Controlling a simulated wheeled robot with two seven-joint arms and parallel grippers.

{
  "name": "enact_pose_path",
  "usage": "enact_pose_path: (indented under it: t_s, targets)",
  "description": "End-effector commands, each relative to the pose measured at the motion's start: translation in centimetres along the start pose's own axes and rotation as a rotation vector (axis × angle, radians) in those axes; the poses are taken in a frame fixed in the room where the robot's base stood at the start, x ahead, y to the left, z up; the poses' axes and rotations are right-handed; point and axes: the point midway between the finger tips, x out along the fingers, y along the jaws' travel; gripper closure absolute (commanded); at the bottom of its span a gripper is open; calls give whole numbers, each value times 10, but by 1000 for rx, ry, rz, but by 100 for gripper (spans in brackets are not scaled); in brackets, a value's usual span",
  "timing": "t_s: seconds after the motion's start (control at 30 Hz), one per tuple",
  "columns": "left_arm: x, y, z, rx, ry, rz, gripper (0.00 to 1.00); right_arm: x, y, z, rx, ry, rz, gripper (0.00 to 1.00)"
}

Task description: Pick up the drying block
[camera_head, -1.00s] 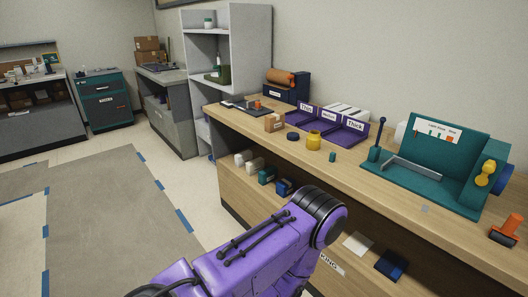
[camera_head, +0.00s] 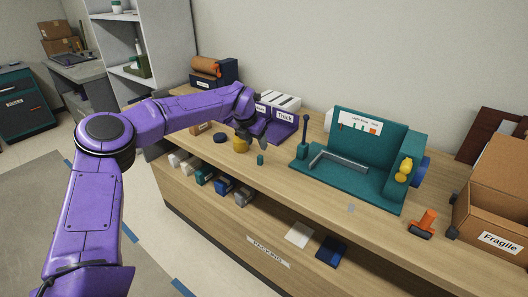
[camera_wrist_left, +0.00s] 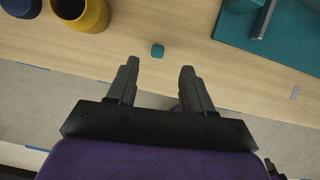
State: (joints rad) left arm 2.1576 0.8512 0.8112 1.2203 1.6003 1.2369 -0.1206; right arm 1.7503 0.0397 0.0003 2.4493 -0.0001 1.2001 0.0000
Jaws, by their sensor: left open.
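A small teal block (camera_head: 260,160), which seems to be the drying block, stands near the front edge of the wooden counter (camera_head: 330,208). No label on it can be read. In the left wrist view the teal block (camera_wrist_left: 157,51) lies just beyond the fingertips, about midway between them, with nothing touching it. My left gripper (camera_wrist_left: 159,68) is open and empty. In the head view the left gripper (camera_head: 246,142) hangs above the counter behind and left of the block, partly hiding a yellow cup (camera_head: 240,146). My right gripper is not in view.
A dark blue round piece (camera_head: 220,137) and the yellow cup stand left of the block. A purple sorter (camera_head: 278,130) is behind it. A teal fixture (camera_head: 350,187) with an upright handle is to the right. An orange-handled roller (camera_head: 424,223) and a "Fragile" carton (camera_head: 490,205) stand farther right.

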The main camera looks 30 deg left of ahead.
Motion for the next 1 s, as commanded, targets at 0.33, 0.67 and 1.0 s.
enact_pose_path:
  t_s: [0.33,0.67,1.0]
  targets:
    - [49,13,-7,-18,6,8,49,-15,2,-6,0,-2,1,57]
    - [97,10,-3,-13,3,7,49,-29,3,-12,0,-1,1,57]
    - [98,10,-3,-12,3,7,100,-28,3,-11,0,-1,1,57]
